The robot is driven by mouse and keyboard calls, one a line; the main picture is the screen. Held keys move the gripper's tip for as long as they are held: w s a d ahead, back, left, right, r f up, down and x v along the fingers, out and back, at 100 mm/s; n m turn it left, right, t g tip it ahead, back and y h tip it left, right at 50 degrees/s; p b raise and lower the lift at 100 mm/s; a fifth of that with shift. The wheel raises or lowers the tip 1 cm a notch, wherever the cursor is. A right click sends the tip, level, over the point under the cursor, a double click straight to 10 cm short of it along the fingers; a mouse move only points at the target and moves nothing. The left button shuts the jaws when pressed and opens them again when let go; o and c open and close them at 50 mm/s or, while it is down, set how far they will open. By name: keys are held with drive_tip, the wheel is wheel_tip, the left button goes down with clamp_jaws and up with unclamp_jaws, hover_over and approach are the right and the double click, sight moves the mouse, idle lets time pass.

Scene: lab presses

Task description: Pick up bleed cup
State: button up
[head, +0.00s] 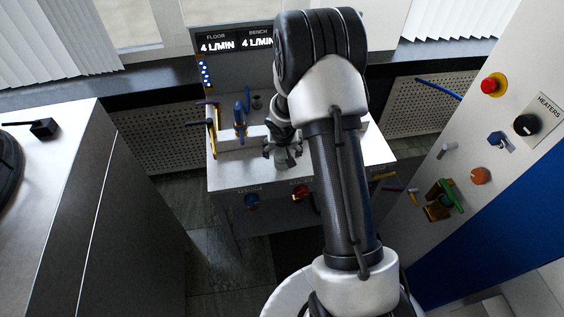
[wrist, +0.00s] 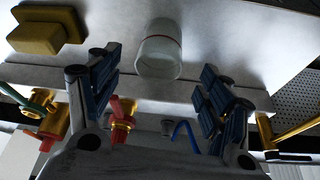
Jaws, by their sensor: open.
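The bleed cup (wrist: 159,50), a small pale translucent cup with a thin reddish line near one end, is on the light grey bench top (wrist: 225,30) in the wrist view. My gripper (wrist: 160,73) is open, with one dark-blue-padded finger on each side of the cup's near end. Clear gaps show between the cup and both fingers. In the head view my gripper (head: 282,146) points down over the bench, and the greenish-grey cup (head: 284,160) shows partly below it. My arm hides the bench to the right.
A yellow block (wrist: 45,29) lies left of the cup in the wrist view. A control panel (head: 480,150) with knobs stands at right.

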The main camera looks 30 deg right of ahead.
sight(282, 153)
drive_tip(key=shift+b+x, duration=0.5)
drive_tip(key=shift+x, duration=2.5)
drive_tip(key=shift+w+d+r, duration=0.1)
drive_tip(key=shift+r, duration=0.05)
drive_tip(key=shift+c, duration=0.4)
drive_tip(key=c, duration=1.1)
